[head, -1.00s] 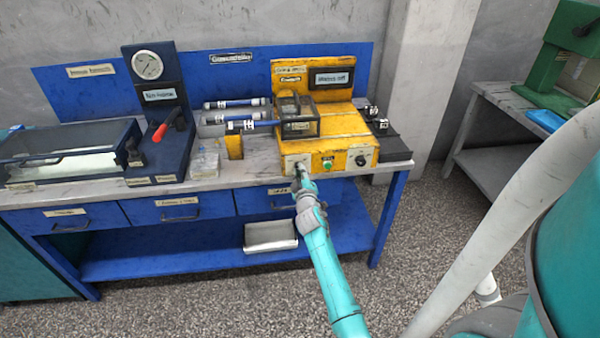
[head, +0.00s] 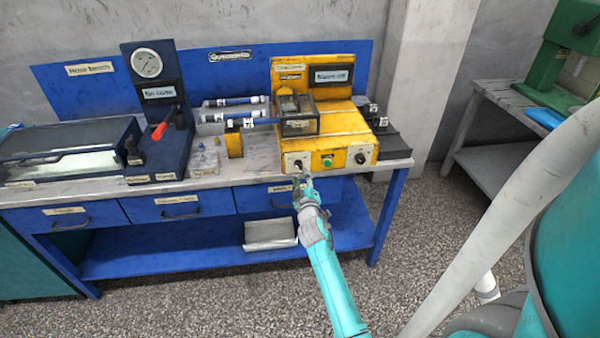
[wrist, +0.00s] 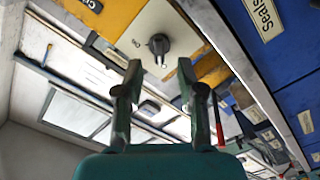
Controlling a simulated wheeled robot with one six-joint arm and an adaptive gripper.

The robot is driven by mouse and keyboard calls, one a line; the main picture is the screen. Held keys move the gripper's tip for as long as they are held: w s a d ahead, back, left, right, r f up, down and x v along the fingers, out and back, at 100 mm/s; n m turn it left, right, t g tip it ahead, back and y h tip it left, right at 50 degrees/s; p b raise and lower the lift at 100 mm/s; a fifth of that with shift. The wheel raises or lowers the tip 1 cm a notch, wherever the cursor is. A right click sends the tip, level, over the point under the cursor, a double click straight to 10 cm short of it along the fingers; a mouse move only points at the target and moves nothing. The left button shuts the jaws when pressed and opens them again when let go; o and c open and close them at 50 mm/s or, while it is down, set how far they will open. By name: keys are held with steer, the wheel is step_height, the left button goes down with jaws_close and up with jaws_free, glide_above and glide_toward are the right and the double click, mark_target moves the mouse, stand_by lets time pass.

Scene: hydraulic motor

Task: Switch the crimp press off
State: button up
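The yellow crimp press (head: 345,122) stands on the right part of the workbench. Its front panel has a black rotary switch (head: 298,164) on a pale plate at the left, a green button (head: 327,162) in the middle and a dark knob (head: 360,158) at the right. In the wrist view the black rotary switch (wrist: 159,44) is ahead, beyond the fingertips. My gripper (wrist: 160,72) is open and empty, its two fingers apart and clear of the switch. In the head view my gripper (head: 304,182) is just in front of and below the switch.
The blue workbench (head: 225,184) has labelled drawers under the press. Blue-and-white hoses (head: 235,113) lie left of the press. A gauge unit with a red-handled lever (head: 160,130) stands further left. A metal tray (head: 270,235) sits on the lower shelf.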

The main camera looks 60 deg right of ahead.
steer(key=v, duration=0.7)
steer(key=shift+a, duration=0.15)
stand_by(0.3)
steer(key=s+a+f+t+y, duration=0.1)
steer(key=s+a+f+y, duration=0.2)
steer(key=a, duration=0.6)
steer(key=s+a+f+n+t+y, duration=0.15)
steer(key=s+a, duration=0.35)
steer(key=a, duration=0.5)
steer(key=s+a+f+t+y, duration=0.1)
steer(key=s+a+f+y, duration=0.2)
steer(key=a, duration=0.6)
steer(key=s+a+r+y, duration=0.3)
steer(key=s+a+r, duration=0.2)
steer(key=s, duration=0.5)
steer(key=s+a+r+y, duration=0.3)
steer(key=s+a+r, duration=0.3)
steer(key=s, duration=0.4)
steer(key=shift+a+m, duration=0.35)
steer(key=shift+a, duration=0.45)
steer(key=shift+s+g, duration=0.1)
steer(key=shift+g, duration=0.15)
